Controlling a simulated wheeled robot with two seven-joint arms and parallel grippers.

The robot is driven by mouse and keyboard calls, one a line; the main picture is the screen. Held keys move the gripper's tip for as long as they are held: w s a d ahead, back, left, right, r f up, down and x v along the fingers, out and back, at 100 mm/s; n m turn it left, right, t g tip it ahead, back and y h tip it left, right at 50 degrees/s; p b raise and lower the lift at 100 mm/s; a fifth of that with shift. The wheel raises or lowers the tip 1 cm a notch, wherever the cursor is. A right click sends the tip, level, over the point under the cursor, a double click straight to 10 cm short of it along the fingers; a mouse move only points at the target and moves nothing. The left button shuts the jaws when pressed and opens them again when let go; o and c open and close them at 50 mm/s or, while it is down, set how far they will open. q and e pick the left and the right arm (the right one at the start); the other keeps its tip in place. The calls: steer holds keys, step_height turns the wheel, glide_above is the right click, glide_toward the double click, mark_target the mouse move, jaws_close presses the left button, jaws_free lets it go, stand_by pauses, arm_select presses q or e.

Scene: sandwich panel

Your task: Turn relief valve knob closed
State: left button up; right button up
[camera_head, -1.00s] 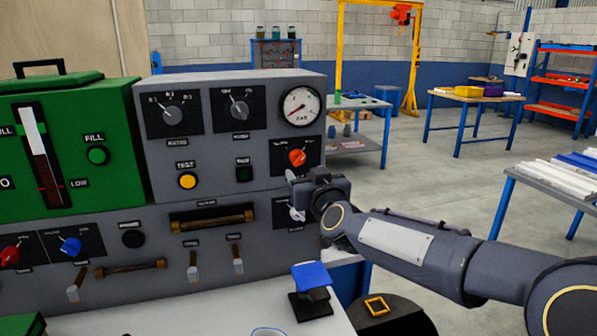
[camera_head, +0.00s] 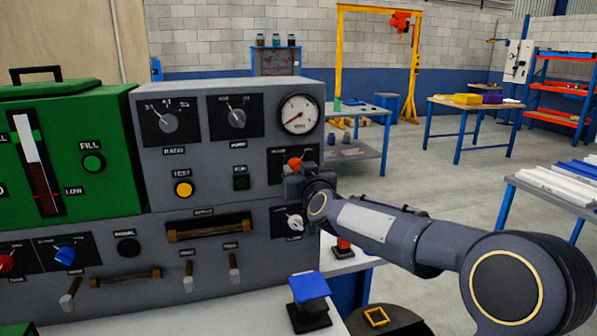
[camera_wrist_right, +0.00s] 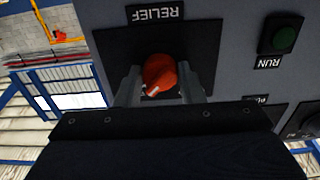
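The relief valve knob (camera_head: 294,163) is orange-red and sits on a dark plate below the pressure gauge. My right gripper (camera_head: 292,178) is at this plate and covers its lower part in the head view. In the right wrist view the knob (camera_wrist_right: 160,73) shows a white pointer mark, with the RELIEF label upside down above it. The two fingers of my right gripper (camera_wrist_right: 161,82) stand on either side of the knob, apart, with small gaps seeming to remain. Whether either finger touches it is hard to tell. My left gripper is not in view.
The grey panel (camera_head: 200,95) also carries a gauge (camera_head: 299,113), a yellow test button (camera_head: 183,189), a green run button (camera_head: 241,182) and a white-pointer knob (camera_head: 294,222) just below my gripper. A blue-topped block (camera_head: 310,288) stands on the bench in front.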

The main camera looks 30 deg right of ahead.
steer(key=c, duration=0.3)
steer(key=shift+c, duration=0.2)
steer(key=n+p, duration=0.3)
steer(key=n, duration=0.1)
steer(key=shift+r, duration=0.15)
steer(key=n+p, duration=0.2)
steer(key=n, duration=0.1)
steer(key=shift+n+p, duration=0.3)
steer(key=shift+d+n+p, duration=0.1)
steer(key=shift+n+p, duration=1.85)
steer(key=shift+n, duration=3.25)
